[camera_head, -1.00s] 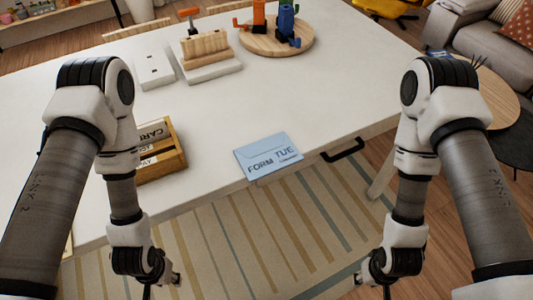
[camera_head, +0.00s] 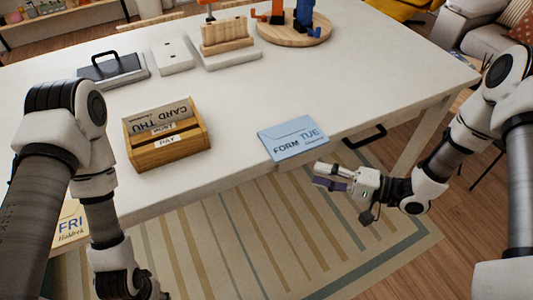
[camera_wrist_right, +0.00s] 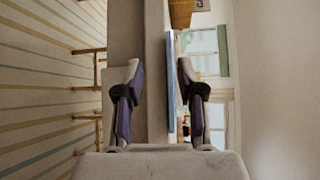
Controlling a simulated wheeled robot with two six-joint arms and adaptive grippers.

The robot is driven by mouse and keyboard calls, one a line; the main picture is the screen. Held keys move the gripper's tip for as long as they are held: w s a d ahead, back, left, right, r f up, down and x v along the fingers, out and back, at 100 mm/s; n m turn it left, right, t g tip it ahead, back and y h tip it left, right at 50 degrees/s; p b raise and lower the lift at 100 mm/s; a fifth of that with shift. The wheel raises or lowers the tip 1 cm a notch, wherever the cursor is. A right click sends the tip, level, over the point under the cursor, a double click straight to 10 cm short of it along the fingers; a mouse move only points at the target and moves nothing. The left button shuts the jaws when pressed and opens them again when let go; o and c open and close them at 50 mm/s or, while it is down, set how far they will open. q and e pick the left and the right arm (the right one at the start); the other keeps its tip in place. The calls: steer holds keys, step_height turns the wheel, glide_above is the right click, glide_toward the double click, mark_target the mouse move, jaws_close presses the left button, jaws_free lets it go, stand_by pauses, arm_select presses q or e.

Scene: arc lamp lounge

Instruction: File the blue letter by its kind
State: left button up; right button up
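The blue letter (camera_head: 294,140), marked FORM and TUE, lies flat on the white table with its near side at the front edge. My right gripper (camera_head: 318,177) is just in front of that edge, low and beside the letter, apart from it. In the right wrist view its fingers (camera_wrist_right: 159,85) are spread, and the letter (camera_wrist_right: 171,90) shows edge-on as a thin blue strip between them. A wooden sorter (camera_head: 172,157) stands left of the letter, with a PAY label and a partly hidden label behind. A card marked CARD THU stands in its back. My left gripper is out of view below the picture.
The white table (camera_head: 235,100) has clear room around the letter. A cream letter marked FRI (camera_head: 71,225) lies at the left. A black-handled tray, white plate, wooden rack and round board (camera_head: 294,34) stand at the back.

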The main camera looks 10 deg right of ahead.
mark_target(300, 153)
steer(key=shift+t, duration=0.8)
steer(key=w+a, duration=0.1)
steer(key=w, duration=0.1)
steer(key=w+a, duration=0.1)
steer(key=w, duration=0.1)
steer(key=w+a, duration=0.1)
steer(key=w, duration=0.1)
steer(key=shift+r, duration=0.3)
steer(key=shift+w+a+f, duration=0.1)
steer(key=shift+w+a, duration=0.15)
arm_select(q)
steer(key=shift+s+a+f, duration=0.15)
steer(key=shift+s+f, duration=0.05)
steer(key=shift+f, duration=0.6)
arm_select(e)
jaws_close()
